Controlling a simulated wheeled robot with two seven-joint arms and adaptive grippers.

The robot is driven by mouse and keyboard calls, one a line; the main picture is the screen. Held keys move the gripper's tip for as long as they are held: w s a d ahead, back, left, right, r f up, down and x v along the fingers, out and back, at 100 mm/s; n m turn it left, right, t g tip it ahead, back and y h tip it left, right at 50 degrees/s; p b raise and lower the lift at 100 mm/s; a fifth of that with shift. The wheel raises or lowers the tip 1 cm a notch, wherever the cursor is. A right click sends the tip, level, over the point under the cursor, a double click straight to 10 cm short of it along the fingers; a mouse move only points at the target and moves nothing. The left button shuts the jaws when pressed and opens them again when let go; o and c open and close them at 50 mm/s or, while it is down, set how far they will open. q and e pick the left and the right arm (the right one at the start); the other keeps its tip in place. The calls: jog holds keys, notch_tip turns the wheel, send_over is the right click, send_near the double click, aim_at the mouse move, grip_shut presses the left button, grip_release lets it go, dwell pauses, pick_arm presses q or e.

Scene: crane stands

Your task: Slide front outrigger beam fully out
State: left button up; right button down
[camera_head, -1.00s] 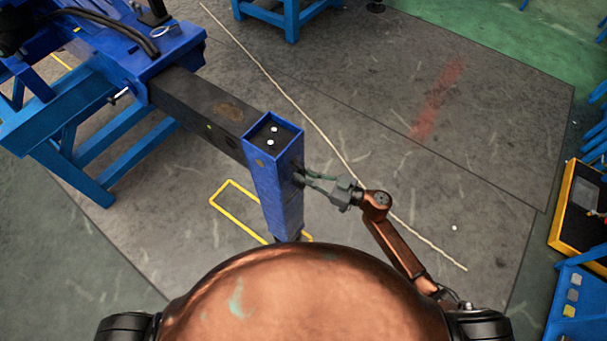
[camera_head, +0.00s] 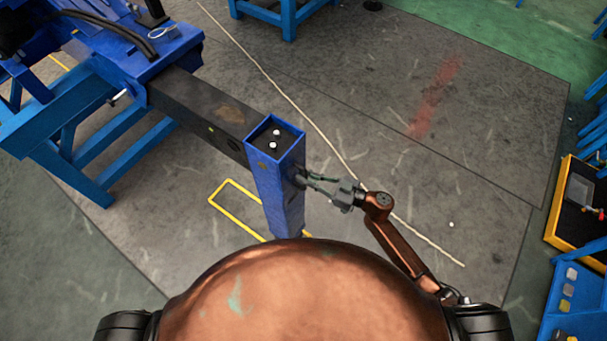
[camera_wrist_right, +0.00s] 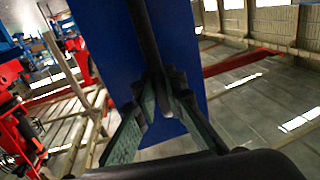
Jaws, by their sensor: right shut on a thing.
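The front outrigger beam (camera_head: 205,110) is a dark bar that sticks out of the blue crane housing (camera_head: 150,55) at the upper left. At its near end stands a blue upright box-shaped leg (camera_head: 277,185), open on top with two white knobs inside. My right gripper (camera_head: 306,178) is at the right side of this leg. In the right wrist view the gripper (camera_wrist_right: 160,100) is shut on a dark bar-like handle (camera_wrist_right: 146,40) in front of the blue leg face (camera_wrist_right: 105,40). My left gripper is not in view.
A yellow outlined rectangle (camera_head: 225,215) is marked on the floor by the leg's foot. A pale rope-like line (camera_head: 300,110) runs across the grey floor. A yellow-edged black tray (camera_head: 560,210) and a blue bin (camera_head: 565,290) stand at the right. The floor between is clear.

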jog(key=c, duration=2.4)
grip_release()
jog(key=shift+s+d+f, duration=0.1)
jog(key=shift+d+f, duration=0.05)
jog(key=shift+f, duration=0.05)
jog(key=o, duration=0.3)
jog(key=shift+s+r, duration=0.1)
jog(key=shift+r, duration=0.05)
jog(key=shift+o, duration=0.6)
jog(key=v, duration=1.1)
jog(key=shift+d, duration=0.35)
jog(key=shift+s, duration=0.1)
